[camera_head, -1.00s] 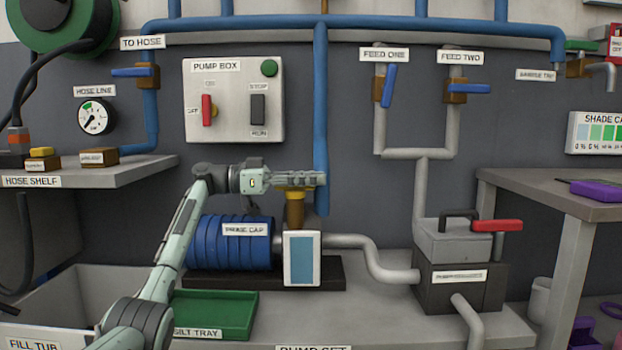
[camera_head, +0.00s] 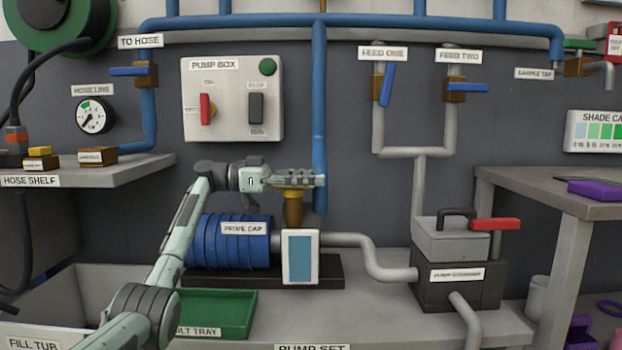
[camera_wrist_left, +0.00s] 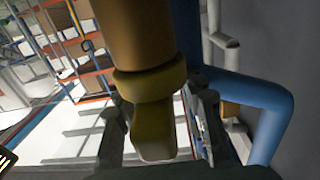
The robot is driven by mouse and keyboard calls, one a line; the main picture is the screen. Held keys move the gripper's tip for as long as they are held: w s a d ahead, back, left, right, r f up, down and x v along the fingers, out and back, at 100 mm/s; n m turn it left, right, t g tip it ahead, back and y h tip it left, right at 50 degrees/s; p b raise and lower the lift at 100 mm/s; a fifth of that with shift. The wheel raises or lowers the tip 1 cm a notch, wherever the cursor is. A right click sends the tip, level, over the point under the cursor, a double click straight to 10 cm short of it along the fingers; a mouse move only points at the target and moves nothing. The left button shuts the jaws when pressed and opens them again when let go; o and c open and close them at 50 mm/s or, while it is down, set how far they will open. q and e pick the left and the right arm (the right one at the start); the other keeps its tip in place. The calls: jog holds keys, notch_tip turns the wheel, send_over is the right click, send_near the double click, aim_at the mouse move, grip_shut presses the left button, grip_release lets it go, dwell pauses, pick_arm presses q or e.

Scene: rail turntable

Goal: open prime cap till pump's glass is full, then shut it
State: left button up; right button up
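The prime cap (camera_head: 293,193) is a yellow cap on a brown neck above the blue ribbed pump (camera_head: 230,250). My left gripper (camera_head: 310,181) is at the cap, its fingers level across it and hiding part of it. In the left wrist view the cap's yellow tab (camera_wrist_left: 154,130) sits between the two fingers (camera_wrist_left: 158,135), which look closed against its sides. The pump's glass (camera_head: 300,258) is a white-framed window in front of the neck. Its pane looks blue over its whole height. My right gripper is not in view.
A blue pipe (camera_head: 319,120) comes down right behind the gripper. The pump box (camera_head: 233,100) with its red and dark switches is on the wall. The pump strainer (camera_head: 455,265) with a red handle stands right, and the green silt tray (camera_head: 215,315) lies in front.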

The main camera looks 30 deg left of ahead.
pick_arm(q)
jog(key=shift+a, duration=0.2)
jog(key=v, duration=1.1)
jog(key=shift+s+a, duration=0.25)
jog(key=shift+a, duration=0.05)
